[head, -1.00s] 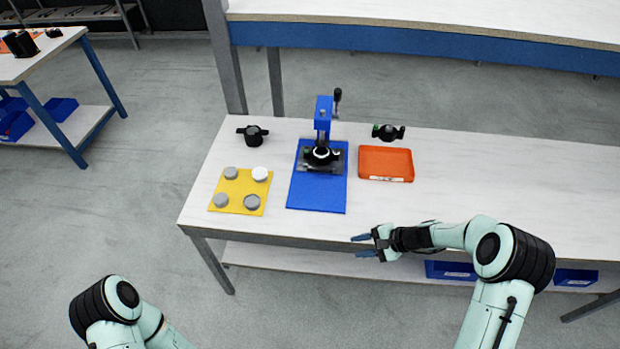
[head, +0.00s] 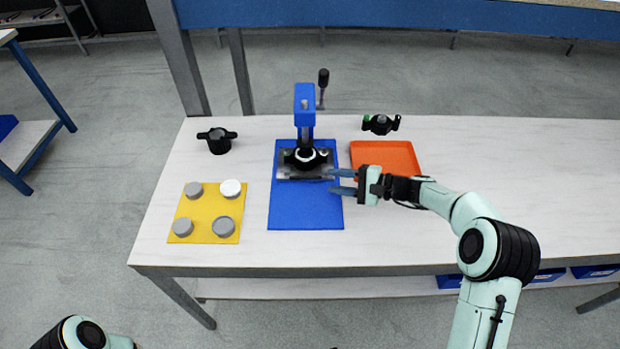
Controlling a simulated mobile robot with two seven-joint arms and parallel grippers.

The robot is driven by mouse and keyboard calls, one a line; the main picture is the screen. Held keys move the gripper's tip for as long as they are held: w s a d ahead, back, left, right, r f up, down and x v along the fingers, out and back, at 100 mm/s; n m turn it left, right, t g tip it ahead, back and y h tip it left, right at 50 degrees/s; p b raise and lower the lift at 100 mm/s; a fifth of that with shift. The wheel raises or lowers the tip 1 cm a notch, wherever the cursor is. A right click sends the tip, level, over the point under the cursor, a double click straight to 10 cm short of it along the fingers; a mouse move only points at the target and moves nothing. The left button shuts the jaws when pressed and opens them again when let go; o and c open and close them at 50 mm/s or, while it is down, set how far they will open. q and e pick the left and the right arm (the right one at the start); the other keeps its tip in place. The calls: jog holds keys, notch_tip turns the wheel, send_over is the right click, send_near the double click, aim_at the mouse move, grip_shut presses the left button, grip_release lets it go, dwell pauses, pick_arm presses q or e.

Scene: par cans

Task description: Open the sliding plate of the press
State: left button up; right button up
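The blue press (head: 305,105) stands upright at the back of its blue base mat (head: 305,212), with a black-knobbed lever (head: 323,78) at its right. The grey sliding plate (head: 292,173) lies under the press head, with a black round part (head: 306,156) on it. My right gripper (head: 331,182) is open, its two blue fingers pointing left at the right edge of the mat, close to the plate's right end. Whether it touches the plate I cannot tell. Nothing shows between its fingers. My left gripper is out of view; only part of my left arm shows at bottom left.
An orange tray (head: 398,152) lies right of the press, just behind my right gripper. A black part (head: 380,124) stands behind it. Another black part (head: 217,140) stands at left. A yellow mat (head: 208,231) holds several grey discs. The table (head: 520,190) is clear at right.

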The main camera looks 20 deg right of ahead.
aim_at(310, 178)
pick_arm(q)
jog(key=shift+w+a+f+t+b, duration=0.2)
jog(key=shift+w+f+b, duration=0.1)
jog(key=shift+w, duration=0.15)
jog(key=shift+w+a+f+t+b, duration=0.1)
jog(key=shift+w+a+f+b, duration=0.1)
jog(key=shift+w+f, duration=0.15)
pick_arm(e)
jog(key=x, duration=0.8)
jog(key=shift+w+f, duration=0.15)
jog(key=shift+c, duration=0.3)
grip_shut()
